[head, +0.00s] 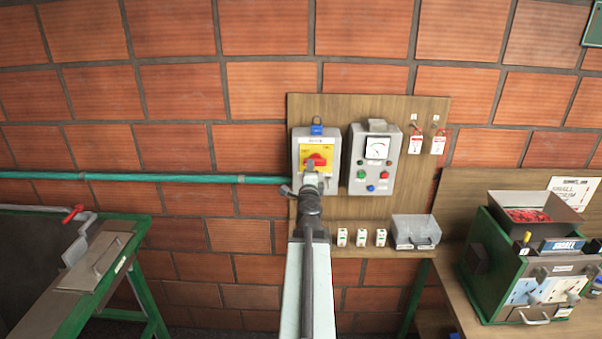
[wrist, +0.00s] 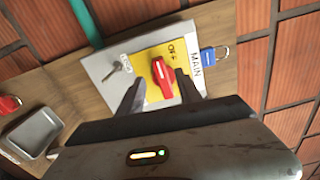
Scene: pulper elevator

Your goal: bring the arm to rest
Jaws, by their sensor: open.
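My gripper (head: 311,182) is raised in front of the switch box (head: 299,142) on the wooden wall board. Its two jaws are apart and empty in the wrist view (wrist: 160,78). The red rotary handle (wrist: 161,80) on the yellow plate (wrist: 149,56) appears between the fingertips there; I cannot tell whether they touch it. In the head view the red handle (head: 316,160) shows just above my gripper. A blue padlock (head: 316,128) is at the box's top edge, by the "MAIN" label in the wrist view (wrist: 196,66). My arm hides part of the box's lower edge.
A grey meter box (head: 375,160) with buttons is close on the right. Red-and-white tags (head: 415,143) hang beyond it. A grey bin (head: 415,231) is below. A green machine (head: 500,262) stands on the right bench; a green-framed table (head: 100,270) is left. A green pipe (head: 150,178) crosses the wall.

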